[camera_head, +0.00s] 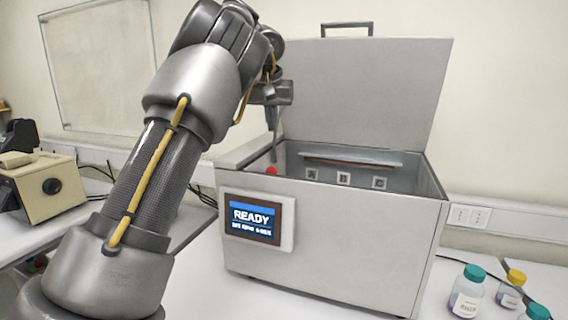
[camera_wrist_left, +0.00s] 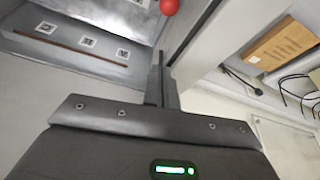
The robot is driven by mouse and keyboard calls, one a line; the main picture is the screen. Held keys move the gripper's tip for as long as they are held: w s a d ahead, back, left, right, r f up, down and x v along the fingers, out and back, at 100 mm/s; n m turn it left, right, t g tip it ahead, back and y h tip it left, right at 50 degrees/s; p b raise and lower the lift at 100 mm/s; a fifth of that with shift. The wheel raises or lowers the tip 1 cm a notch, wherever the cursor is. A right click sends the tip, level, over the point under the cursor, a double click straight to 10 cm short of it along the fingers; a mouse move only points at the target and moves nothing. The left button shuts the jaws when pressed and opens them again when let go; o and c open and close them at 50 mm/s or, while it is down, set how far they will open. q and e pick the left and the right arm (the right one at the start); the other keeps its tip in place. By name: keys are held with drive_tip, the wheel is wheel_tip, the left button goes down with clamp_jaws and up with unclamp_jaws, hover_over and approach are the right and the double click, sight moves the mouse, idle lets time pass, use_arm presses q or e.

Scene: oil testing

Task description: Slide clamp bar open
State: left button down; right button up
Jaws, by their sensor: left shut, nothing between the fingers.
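The grey metal testing machine (camera_head: 330,235) stands on the bench with its lid (camera_head: 365,85) raised. Inside its chamber a long thin bar with a brownish edge (camera_head: 352,163) runs along the back, above several square printed markers; the bar also shows in the left wrist view (camera_wrist_left: 70,48). I cannot tell for sure that it is the clamp bar. A red ball knob (camera_head: 272,171) sits at the chamber's left side; it also shows in the left wrist view (camera_wrist_left: 169,6). My left gripper (camera_head: 274,158) is shut and empty, pointing down close to the knob. I cannot tell whether they touch.
The machine's screen (camera_head: 254,216) reads READY. Capped bottles (camera_head: 468,293) stand at the front right. A beige device (camera_head: 45,190) stands at the left. The raised lid is behind my left gripper. The chamber's open top is clear to the right.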

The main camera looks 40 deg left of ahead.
use_arm(q)
wheel_tip(320, 180, down, 10)
drive_tip(key=b, duration=0.1)
drive_tip(key=shift+f+b, duration=0.2)
drive_tip(key=shift+b, duration=0.15)
idle(0.3)
drive_tip(key=shift+a, duration=0.1)
drive_tip(key=shift+s, duration=0.1)
